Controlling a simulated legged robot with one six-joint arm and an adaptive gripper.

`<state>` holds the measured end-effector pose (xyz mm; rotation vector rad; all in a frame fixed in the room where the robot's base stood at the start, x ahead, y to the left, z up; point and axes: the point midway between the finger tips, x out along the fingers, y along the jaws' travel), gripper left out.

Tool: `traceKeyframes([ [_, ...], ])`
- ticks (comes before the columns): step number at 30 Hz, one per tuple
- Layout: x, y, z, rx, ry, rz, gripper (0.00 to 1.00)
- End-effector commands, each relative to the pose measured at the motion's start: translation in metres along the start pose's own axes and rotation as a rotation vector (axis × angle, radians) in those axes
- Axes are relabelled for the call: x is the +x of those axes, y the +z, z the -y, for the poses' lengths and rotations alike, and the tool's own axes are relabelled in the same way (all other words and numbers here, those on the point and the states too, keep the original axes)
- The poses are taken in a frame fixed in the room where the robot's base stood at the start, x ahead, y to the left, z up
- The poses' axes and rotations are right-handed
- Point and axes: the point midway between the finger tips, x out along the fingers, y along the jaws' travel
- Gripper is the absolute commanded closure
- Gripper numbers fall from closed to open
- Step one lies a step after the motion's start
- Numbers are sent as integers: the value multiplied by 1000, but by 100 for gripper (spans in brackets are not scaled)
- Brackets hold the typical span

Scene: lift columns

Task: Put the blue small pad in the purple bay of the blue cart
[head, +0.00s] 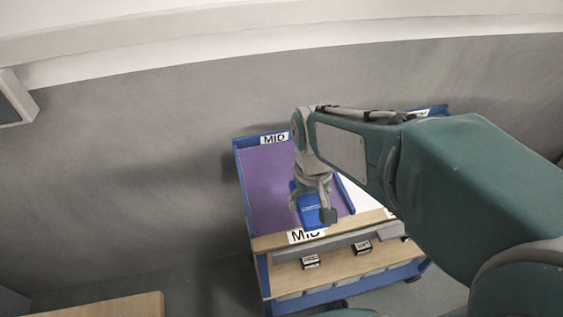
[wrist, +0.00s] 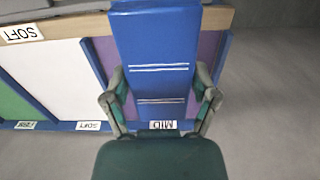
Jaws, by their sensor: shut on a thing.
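The blue small pad (wrist: 155,60) is held in my gripper (wrist: 160,97), with a finger on each side of it in the wrist view. In the head view the pad (head: 309,209) hangs below my gripper (head: 318,197), over the purple bay (head: 265,185). The purple bay also shows on both sides of the pad in the wrist view (wrist: 208,55). Whether the pad touches the bay floor cannot be told. The blue cart (head: 240,180) carries MID labels at the far and near ends of the purple bay. My arm hides the cart's right part.
A white bay (wrist: 60,75) labelled SOFT lies beside the purple one, with a blue divider (wrist: 95,65) between them. A green bay (wrist: 14,105) lies beyond it. A wooden ledge and grey handle (head: 330,244) run along the cart's near side. Grey floor surrounds it.

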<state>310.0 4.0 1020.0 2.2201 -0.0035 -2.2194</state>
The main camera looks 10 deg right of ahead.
Motion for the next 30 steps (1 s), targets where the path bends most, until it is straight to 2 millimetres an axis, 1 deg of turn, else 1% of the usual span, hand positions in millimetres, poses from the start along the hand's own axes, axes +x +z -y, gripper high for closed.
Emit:
traceKeyframes([
  [3,10,-20,-1,1,0,4,85],
  [14,37,-81,-4,1,0,3,85],
  [18,60,-98,-5,0,0,6,85],
  [22,78,-113,-5,0,0,4,85],
  [24,84,-119,-5,0,0,3,85],
  [30,94,-128,-6,0,0,1,85],
])
